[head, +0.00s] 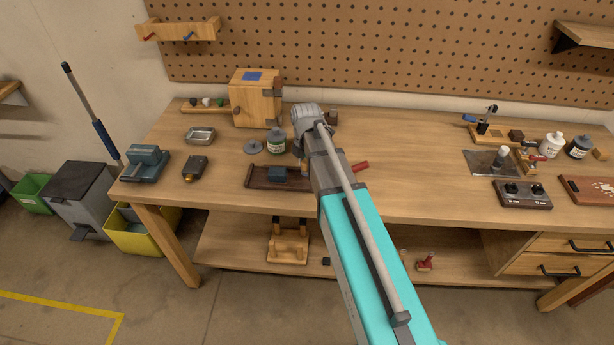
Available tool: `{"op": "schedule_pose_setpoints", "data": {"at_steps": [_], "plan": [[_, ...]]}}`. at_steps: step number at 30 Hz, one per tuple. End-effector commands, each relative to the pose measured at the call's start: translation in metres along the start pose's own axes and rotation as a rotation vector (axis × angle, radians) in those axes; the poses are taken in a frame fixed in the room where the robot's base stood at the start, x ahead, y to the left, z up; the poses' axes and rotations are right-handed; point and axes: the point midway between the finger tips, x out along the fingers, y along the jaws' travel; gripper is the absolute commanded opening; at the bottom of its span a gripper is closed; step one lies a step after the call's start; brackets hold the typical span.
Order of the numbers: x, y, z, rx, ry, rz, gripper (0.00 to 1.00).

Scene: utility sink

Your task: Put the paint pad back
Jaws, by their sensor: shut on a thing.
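My gripper (304,160) is at the end of my arm, low over the bench, mostly hidden behind the wrist and forearm. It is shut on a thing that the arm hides. A red handle-like piece (360,167) sticks out to the right of the arm; I cannot tell if it belongs to the held thing. Left of the gripper, a dark blue block (277,174) shows at a long brown tray (257,183). I cannot tell for sure which piece is the paint pad.
On the wooden bench (420,195), a bottle (276,142) and a grey disc (253,147) stand behind the tray. A wooden box (256,100) is further back, a metal dish (200,135) to the left. Bare bench lies right of the arm, before the black-knobbed unit (522,195).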

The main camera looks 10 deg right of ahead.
Motion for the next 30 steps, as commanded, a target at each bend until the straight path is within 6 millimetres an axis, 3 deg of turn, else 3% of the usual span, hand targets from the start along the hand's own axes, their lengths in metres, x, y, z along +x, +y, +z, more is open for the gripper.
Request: {"op": "schedule_pose_setpoints", "data": {"at_steps": [14,30], "plan": [[0.003,0.002,0.002,0.001,0.000,0.000,0.07],[0.040,0.007,0.007,0.001,0.000,0.000,0.07]]}}
